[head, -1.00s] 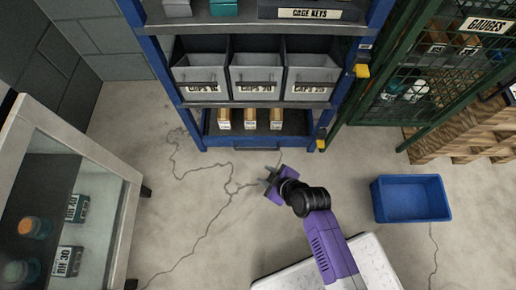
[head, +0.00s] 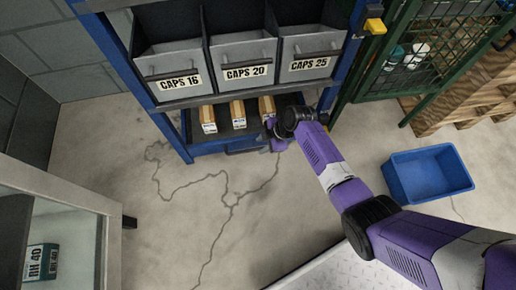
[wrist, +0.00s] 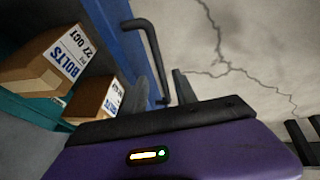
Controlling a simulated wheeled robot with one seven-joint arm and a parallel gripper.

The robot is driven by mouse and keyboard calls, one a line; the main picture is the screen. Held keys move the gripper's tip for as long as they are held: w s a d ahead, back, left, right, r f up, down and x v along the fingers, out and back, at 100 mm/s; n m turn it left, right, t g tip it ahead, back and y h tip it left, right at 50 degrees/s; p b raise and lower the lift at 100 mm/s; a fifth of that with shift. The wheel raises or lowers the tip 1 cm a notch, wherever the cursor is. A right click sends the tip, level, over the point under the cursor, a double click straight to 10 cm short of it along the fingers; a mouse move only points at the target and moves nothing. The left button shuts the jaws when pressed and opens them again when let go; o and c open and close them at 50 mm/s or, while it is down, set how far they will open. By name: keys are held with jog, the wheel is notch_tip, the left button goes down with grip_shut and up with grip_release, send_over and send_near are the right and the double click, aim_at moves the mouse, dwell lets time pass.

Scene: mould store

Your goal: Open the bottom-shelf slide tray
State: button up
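The bottom-shelf slide tray (head: 222,146) sits low in the blue rack and holds three small tan boxes. It appears shut in the rack. Its dark bar handle (wrist: 152,50) stands out from the blue tray front in the wrist view. My gripper (wrist: 165,78) is at the handle, its two dark fingers apart, with the near end of the bar between them. A gap shows beside the bar, so the fingers look open around it. In the head view my gripper (head: 271,136) is at the right part of the tray front, its fingers mostly hidden.
Grey bins (head: 245,70) stand on the shelf above the tray. A green mesh door (head: 425,45) stands open at right. A blue crate (head: 428,174) is on the floor at right, and a glass-fronted cabinet (head: 60,225) at left. The floor before the rack is clear.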

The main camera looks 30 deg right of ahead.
aim_at(256, 149)
jog(key=shift+b+x, duration=0.9)
jog(key=shift+x, duration=1.1)
jog(key=shift+c, duration=0.2)
grip_shut()
